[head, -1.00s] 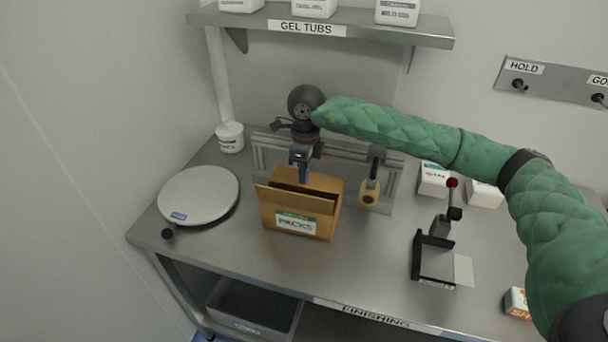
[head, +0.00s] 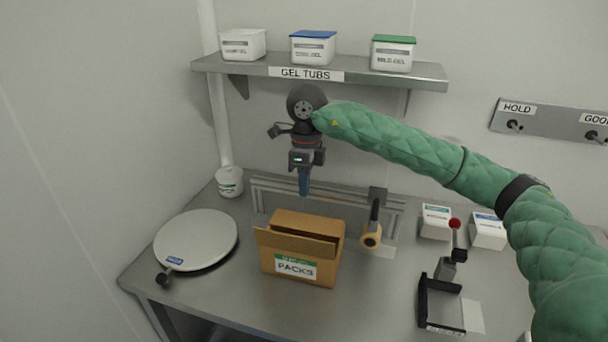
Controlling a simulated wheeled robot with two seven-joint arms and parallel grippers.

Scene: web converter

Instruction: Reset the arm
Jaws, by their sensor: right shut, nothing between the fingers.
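My right arm, in a green quilted sleeve, reaches in from the right of the head view. Its gripper (head: 304,188) points down above the open cardboard box marked PACKS (head: 297,268). The blue fingers are together with nothing held, and their tips are clear above the box. My left gripper does not show.
A round white plate (head: 197,239) lies left of the box. Behind it runs a metal rail frame (head: 340,201) with a tape roller (head: 371,237). A lever device (head: 441,303) stands at right. The GEL TUBS shelf (head: 420,76) overhangs the back, with three tubs.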

